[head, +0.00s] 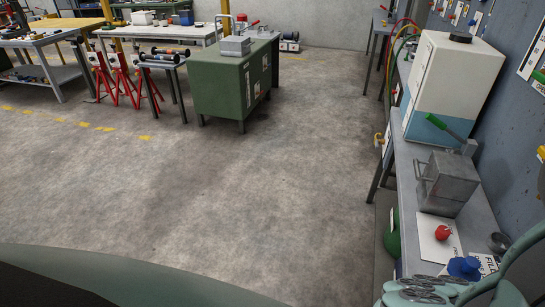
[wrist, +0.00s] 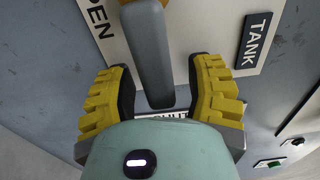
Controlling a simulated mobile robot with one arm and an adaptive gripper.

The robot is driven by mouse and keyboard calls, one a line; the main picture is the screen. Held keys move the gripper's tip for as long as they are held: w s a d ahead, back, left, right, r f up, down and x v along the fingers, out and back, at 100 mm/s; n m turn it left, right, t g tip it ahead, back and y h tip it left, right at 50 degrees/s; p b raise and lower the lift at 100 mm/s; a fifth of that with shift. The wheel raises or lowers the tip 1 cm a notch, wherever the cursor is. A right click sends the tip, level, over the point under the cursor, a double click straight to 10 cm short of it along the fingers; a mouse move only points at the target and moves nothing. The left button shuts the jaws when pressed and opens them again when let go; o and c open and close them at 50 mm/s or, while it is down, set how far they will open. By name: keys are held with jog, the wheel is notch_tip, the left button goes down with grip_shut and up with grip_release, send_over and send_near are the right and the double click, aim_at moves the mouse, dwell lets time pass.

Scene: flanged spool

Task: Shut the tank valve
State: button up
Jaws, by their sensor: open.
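In the wrist view, a grey lever handle (wrist: 150,55) comes down from the top edge over a pale plate. A dark TANK tag (wrist: 257,40) is on the plate's right, and the word OPEN (wrist: 98,20) is at upper left. The lever's free end points at a small label (wrist: 165,115), partly hidden by my gripper, that seems to read SHUT. My gripper (wrist: 160,88) is open, with its yellow ridged fingers on either side of the lever's end. Gaps show on both sides. The lever's pivot is out of view.
In the head view, a bench (head: 405,185) along the right wall carries a white and blue container (head: 455,80), a metal box (head: 447,182) and a red knob (head: 442,232). A green cabinet (head: 222,90) stands further back. The floor (head: 240,190) between is clear.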

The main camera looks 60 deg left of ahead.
jog(key=v, duration=1.2)
dwell(0.5)
